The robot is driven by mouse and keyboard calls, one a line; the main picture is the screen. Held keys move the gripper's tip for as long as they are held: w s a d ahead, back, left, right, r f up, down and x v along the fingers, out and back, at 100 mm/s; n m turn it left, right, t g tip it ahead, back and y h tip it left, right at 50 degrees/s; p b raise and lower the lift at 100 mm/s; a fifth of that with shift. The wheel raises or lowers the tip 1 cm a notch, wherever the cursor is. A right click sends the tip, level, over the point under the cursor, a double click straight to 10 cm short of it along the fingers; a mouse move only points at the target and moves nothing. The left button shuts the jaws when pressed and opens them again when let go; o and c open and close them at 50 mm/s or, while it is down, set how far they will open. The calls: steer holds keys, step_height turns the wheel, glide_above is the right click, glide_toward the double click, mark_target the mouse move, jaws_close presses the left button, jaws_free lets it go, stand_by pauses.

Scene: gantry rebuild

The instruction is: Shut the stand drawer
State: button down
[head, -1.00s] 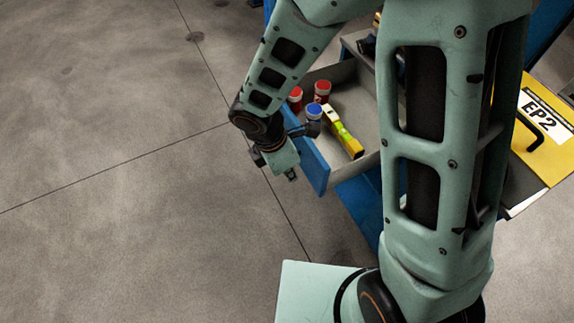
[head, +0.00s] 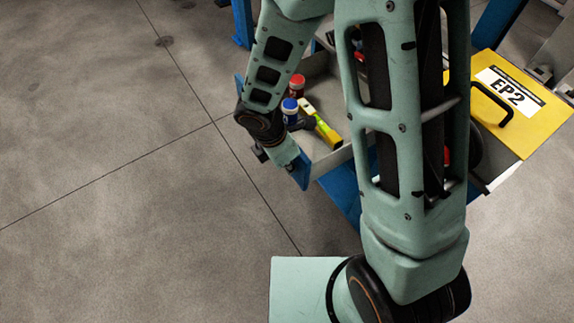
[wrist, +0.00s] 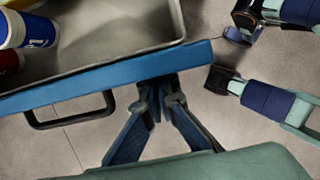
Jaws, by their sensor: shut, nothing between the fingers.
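The stand drawer (head: 323,158) is pulled out, a grey tray with a blue front. In the wrist view the blue front (wrist: 90,84) crosses the picture, with a dark bar handle (wrist: 72,118) on its outer face. My gripper (wrist: 159,90) is shut and empty. Its fingertips are at the outer face of the front, right of the handle; I cannot tell whether they touch it. In the head view my wrist and arm hide part of the front.
In the drawer are a blue-capped can (head: 290,106), a red-capped can (head: 297,82) and a yellow-green tool (head: 321,124). A yellow case marked EP2 (head: 510,125) lies right of my arm. The floor to the left is clear.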

steer(key=w+d+p, duration=0.3)
steer(key=w+d, duration=0.2)
steer(key=d, duration=0.3)
steer(key=w+d+p, duration=0.3)
steer(key=w+d, duration=0.3)
steer(key=d, duration=0.2)
steer(key=w+d+p, duration=0.3)
steer(key=w+d, duration=0.2)
steer(key=d, duration=0.4)
steer(key=shift+w, duration=0.45)
steer(key=shift+d+r, duration=0.15)
